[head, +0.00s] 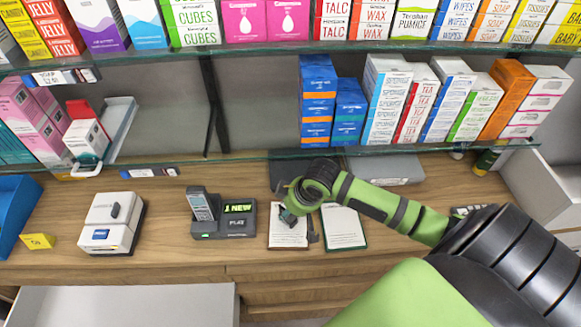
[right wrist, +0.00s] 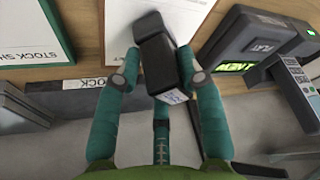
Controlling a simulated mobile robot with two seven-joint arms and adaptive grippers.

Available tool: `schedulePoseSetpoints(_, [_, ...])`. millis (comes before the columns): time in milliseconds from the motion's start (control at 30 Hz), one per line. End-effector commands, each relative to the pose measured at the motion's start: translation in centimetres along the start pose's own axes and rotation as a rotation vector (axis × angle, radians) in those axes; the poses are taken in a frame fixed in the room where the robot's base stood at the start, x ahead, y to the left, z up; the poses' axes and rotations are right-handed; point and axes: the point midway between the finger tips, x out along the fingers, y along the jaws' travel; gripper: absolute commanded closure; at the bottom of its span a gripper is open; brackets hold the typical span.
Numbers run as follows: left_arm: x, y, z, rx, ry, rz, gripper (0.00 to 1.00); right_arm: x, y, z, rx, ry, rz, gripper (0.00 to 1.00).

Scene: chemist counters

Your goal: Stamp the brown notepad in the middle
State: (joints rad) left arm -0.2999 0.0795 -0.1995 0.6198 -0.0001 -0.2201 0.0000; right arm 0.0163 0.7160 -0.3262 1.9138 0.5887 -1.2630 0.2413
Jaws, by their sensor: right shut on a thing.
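The brown-edged notepad (head: 288,238) lies on the wooden counter, its white sheet facing up. Part of it also shows at the top of the right wrist view (right wrist: 122,25). My right gripper (head: 292,212) is over its upper part and hides some of it. In the right wrist view the teal fingers (right wrist: 160,78) are shut on a dark block-shaped stamp (right wrist: 153,50) with a small white label. The stamp overlaps the notepad's sheet in that view; I cannot tell whether it touches the paper. My left gripper is not in view.
A green-edged stock sheet pad (head: 343,230) lies just right of the brown one. A phone terminal (head: 236,220) stands to the left, and a white machine (head: 108,225) farther left. A glass shelf (head: 260,156) with boxes hangs above the counter.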

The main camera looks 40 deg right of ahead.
Motion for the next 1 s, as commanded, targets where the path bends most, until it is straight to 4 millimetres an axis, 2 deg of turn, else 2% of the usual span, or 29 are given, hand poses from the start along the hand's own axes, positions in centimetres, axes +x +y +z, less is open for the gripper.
schedulePoseSetpoints(633, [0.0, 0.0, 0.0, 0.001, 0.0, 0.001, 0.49, -5.0, 0.1, -2.2, 0.0, 0.006, 0.002, 0.82])
schedulePoseSetpoints(1000, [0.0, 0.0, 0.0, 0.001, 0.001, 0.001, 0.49, -5.6, 0.1, -2.4, 0.0, 0.004, 0.001, 0.82])
